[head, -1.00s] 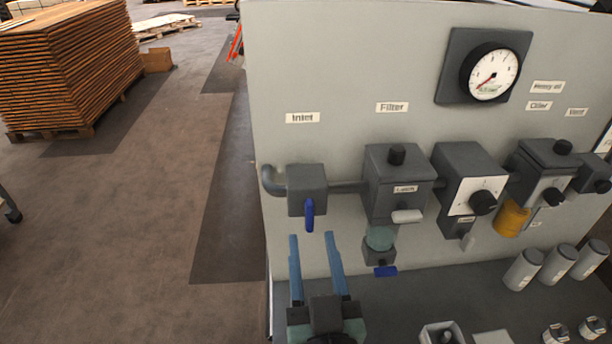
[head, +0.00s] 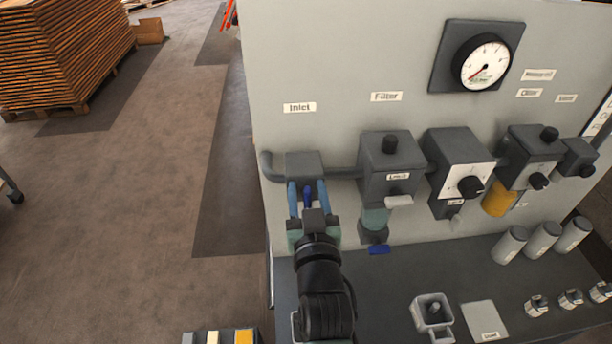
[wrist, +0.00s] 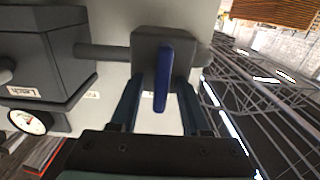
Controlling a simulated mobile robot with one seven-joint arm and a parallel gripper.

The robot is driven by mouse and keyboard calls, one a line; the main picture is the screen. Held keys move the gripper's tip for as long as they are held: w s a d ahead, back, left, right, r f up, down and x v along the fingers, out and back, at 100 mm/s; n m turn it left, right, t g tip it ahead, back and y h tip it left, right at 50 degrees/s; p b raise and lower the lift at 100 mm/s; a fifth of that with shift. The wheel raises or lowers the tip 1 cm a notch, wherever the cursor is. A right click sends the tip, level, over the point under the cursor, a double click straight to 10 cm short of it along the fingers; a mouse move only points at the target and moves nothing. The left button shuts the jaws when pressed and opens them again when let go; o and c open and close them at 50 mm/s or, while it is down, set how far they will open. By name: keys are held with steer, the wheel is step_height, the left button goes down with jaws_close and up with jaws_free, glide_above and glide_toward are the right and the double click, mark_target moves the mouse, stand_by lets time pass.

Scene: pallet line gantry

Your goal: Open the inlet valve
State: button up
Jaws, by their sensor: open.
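The inlet valve is a dark grey block (head: 303,163) under the "Inlet" label, at the left end of the pipe on the grey panel. Its blue lever handle (head: 308,196) hangs down from the block. In the wrist view the lever (wrist: 162,80) stands in the middle, in front of the valve block (wrist: 147,42). My gripper (head: 308,186) is open, with one blue finger on each side of the lever. It also shows in the wrist view (wrist: 158,90), where gaps are visible between the lever and both fingers.
The filter unit (head: 388,165) stands right of the valve, with a blue drain handle (head: 379,250) below it. A regulator (head: 460,170) and pressure gauge (head: 482,62) are farther right. The shelf below holds grey cylinders (head: 543,240) and a small holder (head: 432,312).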

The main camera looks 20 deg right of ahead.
steer(key=shift+w+d, duration=0.1)
steer(key=shift+w, duration=0.4)
jaws_close()
